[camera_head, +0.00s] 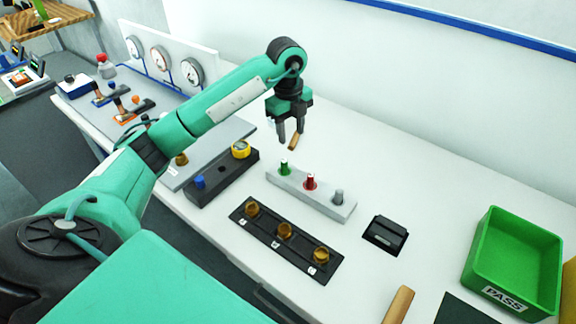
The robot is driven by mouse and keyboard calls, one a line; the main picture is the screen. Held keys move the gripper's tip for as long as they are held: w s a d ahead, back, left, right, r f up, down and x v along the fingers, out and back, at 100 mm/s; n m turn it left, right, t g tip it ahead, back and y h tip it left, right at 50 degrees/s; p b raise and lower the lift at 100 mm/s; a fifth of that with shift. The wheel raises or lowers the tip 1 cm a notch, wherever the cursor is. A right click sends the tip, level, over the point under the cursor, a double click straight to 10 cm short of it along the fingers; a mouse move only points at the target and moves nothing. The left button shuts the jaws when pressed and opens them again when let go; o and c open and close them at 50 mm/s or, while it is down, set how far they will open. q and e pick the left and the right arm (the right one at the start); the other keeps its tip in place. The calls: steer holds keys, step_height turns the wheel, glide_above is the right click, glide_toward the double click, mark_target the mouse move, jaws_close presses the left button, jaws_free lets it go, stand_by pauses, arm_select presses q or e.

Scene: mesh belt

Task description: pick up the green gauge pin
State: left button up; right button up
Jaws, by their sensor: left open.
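My right gripper is out of the picture.
A black strip (268,247) with several amber rings lies in front of the block. A dark block (222,176) with blue and yellow parts stands left. A black device (385,234) and a green PASS bin (512,259) are right. A wooden handle (398,305) lies at the front.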

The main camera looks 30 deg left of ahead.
mark_target(285, 161)
arm_select(q)
steer(key=shift+y, duration=0.3)
steer(key=f, duration=0.2)
steer(key=a+f+p, duration=0.1)
steer(key=f, duration=0.2)
steer(key=f+p, duration=0.1)
steer(key=f, duration=0.1)
steer(key=shift+a+f, duration=0.3)
steer(key=shift+f, duration=0.1)
steer(key=shift+s+f+p, duration=0.15)
steer(key=shift+f+p, duration=0.45)
steer(key=shift+p, duration=0.05)
step_height(285, 161, down, 3)
steer(key=shift+a+f+p, duration=0.1)
steer(key=shift+f+p, duration=0.1)
steer(key=shift+p, duration=0.6)
steer(key=shift+f, duration=0.4)
steer(key=shift+c, duration=0.4)
jaws_close()
